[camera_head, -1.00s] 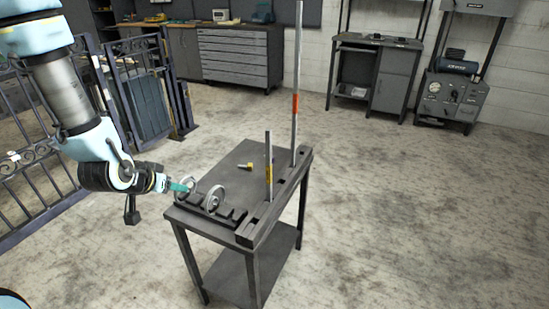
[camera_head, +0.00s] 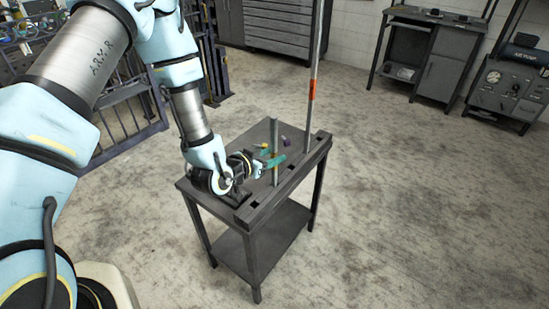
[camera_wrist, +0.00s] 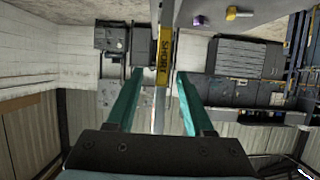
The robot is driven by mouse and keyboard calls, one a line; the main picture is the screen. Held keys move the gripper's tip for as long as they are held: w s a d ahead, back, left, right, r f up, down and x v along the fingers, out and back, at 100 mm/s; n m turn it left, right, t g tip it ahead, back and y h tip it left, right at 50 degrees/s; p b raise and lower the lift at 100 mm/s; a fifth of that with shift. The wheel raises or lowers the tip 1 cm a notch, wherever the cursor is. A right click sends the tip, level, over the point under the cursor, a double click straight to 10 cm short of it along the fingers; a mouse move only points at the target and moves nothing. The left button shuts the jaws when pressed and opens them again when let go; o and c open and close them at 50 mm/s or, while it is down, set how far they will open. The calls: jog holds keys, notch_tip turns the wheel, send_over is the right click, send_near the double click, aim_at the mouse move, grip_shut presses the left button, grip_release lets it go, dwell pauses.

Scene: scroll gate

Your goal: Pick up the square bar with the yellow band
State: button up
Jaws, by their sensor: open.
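The square bar with the yellow band (camera_head: 275,136) stands upright in the rail along the right side of the small table. In the wrist view its yellow band (camera_wrist: 165,47), lettered "SHORT", shows between the green fingers. My gripper (camera_head: 275,163) is level with the band, which the fingers mostly cover in the head view. In the wrist view my gripper (camera_wrist: 159,78) is open, with one finger on each side of the bar and a gap on both sides. It does not hold the bar.
A taller bar with an orange band (camera_head: 312,90) stands farther back in the same rail (camera_head: 290,180). Small yellow and purple pieces (camera_head: 283,139) lie on the tabletop. A barred gate (camera_head: 125,115) is at left. The floor right of the table is clear.

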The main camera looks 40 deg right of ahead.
aim_at(273, 153)
jog(key=p+x, duration=0.2)
jog(key=x, duration=0.1)
jog(key=shift+w+d+r, duration=0.15)
jog(key=shift+d+r, duration=0.1)
jog(key=shift+d, duration=0.1)
jog(key=shift+w+d+f, duration=0.15)
jog(key=shift+d+f, duration=0.2)
jog(key=shift+d, duration=0.15)
jog(key=shift+c, duration=0.3)
grip_shut()
dwell(0.4)
